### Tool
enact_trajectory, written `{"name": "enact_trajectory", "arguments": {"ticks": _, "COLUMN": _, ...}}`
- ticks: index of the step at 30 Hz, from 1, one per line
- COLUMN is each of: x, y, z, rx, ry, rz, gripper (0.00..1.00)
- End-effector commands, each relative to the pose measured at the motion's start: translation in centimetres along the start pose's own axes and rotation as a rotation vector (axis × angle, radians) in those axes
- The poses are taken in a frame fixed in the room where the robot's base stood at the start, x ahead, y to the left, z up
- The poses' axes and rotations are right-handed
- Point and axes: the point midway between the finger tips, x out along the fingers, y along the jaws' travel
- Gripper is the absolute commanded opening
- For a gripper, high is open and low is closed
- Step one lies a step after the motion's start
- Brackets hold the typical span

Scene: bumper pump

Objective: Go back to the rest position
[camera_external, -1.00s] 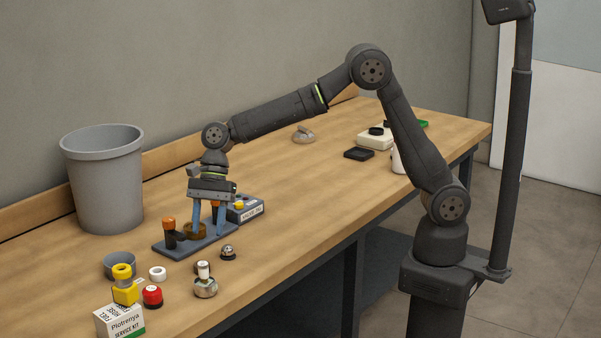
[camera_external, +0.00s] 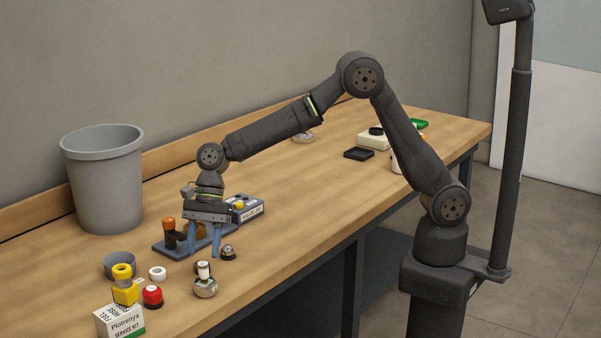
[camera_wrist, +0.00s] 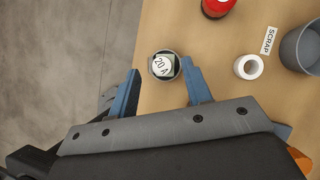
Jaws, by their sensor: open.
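My gripper (camera_external: 204,242) has blue fingers that are spread apart, with nothing held between them. In the external view it hangs low, fingers down, over the near edge of the blue-grey fixture plate (camera_external: 165,251). The plate carries an orange-topped dark post (camera_external: 169,232) and a brown-orange round part (camera_external: 201,230), partly hidden behind the gripper. In the wrist view the two fingers (camera_wrist: 160,88) show apart, and a round metal part with a white "20 A" top (camera_wrist: 162,66) appears beyond and between their tips. It also shows on the table in the external view (camera_external: 206,287).
A grey bin (camera_external: 104,185) stands at the back left. A yellow part (camera_external: 124,290), a red part (camera_external: 152,296), a white ring (camera_external: 157,273), a grey cup (camera_external: 119,262) and a service kit box (camera_external: 119,321) sit at the front. A small dark-knobbed metal part (camera_external: 228,252) is beside the gripper.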

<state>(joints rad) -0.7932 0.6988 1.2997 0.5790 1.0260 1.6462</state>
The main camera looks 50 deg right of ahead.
Motion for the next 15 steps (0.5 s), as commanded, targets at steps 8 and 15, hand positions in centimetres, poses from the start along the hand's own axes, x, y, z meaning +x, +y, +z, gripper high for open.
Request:
{"name": "enact_trajectory", "arguments": {"ticks": 8, "x": -5.2, "y": 0.1, "z": -3.0, "rx": 0.005, "ry": 0.001, "rz": -0.004, "gripper": 0.45}}
{"name": "enact_trajectory", "arguments": {"ticks": 15, "x": -9.4, "y": 0.4, "z": -5.4, "rx": 0.004, "ry": 0.001, "rz": -0.004, "gripper": 0.45}}
